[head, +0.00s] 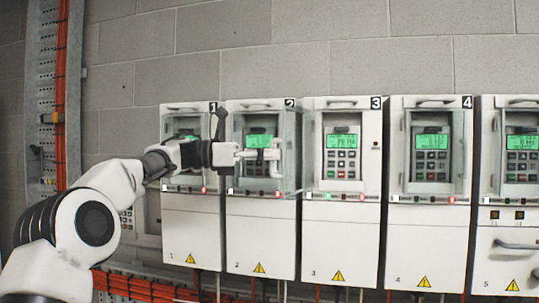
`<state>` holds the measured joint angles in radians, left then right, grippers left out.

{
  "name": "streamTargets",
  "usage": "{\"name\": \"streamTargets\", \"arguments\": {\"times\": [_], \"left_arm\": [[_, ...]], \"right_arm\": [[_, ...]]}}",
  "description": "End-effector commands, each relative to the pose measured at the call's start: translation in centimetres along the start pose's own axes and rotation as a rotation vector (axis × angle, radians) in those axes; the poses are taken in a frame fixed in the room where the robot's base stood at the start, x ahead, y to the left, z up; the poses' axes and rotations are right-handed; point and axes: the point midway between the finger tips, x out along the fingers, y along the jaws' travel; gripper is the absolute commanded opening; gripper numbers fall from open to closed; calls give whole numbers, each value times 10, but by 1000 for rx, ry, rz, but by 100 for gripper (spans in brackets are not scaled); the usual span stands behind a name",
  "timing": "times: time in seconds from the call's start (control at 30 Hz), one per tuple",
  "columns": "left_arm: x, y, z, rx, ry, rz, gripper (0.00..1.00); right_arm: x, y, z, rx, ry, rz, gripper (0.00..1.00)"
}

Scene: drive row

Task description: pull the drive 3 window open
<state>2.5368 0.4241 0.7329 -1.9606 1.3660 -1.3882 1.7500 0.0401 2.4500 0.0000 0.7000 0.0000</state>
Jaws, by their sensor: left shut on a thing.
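Drive 3 (341,240) is the white cabinet at the middle of the head view, with a lit green display and a keypad. The drive 3 window (296,150) is a clear pane that stands swung out at the drive's left side, seen at a steep angle. The keypad recess appears uncovered. My left gripper (276,156) is shut at the pane's outer side, in front of drive 2. Its fingers hide the exact grip point. My right gripper is not in view.
Drive 1 (191,232) and drive 2 (261,233) stand to the left, drive 4 (428,240) and drive 5 (505,273) to the right, close together. A cable tray (47,90) with orange cables runs up the left wall. More orange cables run below.

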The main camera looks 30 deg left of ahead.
Motion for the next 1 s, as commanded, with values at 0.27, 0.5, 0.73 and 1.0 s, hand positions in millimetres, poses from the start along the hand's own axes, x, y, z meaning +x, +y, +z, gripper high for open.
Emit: {"name": "streamTargets", "arguments": {"times": [0.27, 0.5, 0.73, 1.0], "left_arm": [[0, 0, 1, 1, -1, 1, 37], [0, 0, 1, 1, -1, 1, 37], [-26, 0, 2, 1, -5, 3, 37], [-94, 1, 1, 2, -3, 3, 37]], "right_arm": [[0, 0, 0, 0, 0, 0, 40], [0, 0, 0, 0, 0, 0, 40], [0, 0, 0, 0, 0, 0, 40], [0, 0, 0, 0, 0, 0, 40]]}}
